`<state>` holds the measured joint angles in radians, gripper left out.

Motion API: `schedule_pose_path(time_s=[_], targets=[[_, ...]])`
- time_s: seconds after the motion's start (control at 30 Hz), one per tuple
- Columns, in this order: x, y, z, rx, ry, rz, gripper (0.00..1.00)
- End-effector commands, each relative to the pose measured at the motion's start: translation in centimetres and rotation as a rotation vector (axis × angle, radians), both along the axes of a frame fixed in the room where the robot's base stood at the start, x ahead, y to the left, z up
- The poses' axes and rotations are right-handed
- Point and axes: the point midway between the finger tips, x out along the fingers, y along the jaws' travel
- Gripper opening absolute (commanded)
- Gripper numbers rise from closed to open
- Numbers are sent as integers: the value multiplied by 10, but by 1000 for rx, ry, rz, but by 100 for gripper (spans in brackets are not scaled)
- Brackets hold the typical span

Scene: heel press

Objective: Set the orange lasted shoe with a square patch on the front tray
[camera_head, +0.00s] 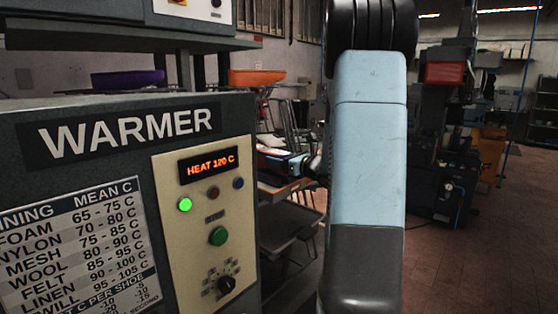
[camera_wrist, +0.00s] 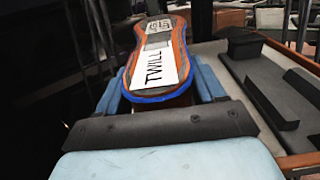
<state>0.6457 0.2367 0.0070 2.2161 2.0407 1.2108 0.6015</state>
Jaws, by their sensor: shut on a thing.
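My gripper (camera_wrist: 162,90) is shut on a lasted shoe (camera_wrist: 158,60), which shows in the wrist view with its sole facing the camera. The shoe has orange sides, a blue rim at the near end, a white label reading TWILL and a small black-and-white mark. Whether it bears a square patch is hidden. In the head view my gripper (camera_head: 291,164) is small and partly behind my arm, beside a wood-edged surface (camera_head: 285,188). Another orange shape (camera_head: 257,77) lies behind the warmer. I cannot tell which surface is the front tray.
The warmer (camera_head: 130,133) with its lit HEAT 120 C display fills the left. A purple shape (camera_head: 128,79) is on its upper level. A wood-edged bench (camera_wrist: 262,105) with dark blocks lies right of the shoe. A dark machine (camera_head: 445,150) stands right; floor before it is clear.

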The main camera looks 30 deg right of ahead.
Motion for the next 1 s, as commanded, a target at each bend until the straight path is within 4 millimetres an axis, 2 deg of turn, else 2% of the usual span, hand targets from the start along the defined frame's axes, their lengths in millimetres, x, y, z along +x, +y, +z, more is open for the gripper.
schedule_pose_path(time_s=[0.13, 0.17, 0.2, 0.47, 0.77, 0.87, 1.0], targets=[[0, 0, -2, 0, 0, 0, 0], [0, 0, -2, 0, 0, 0, 70], [0, 0, -2, 0, 0, 0, 74], [0, 0, -2, 0, 1, 0, 98], [-3, -1, -3, 1, 4, -1, 98], [-10, -5, -3, 0, 3, -3, 98], [-31, -13, -3, 0, 3, -5, 98]])
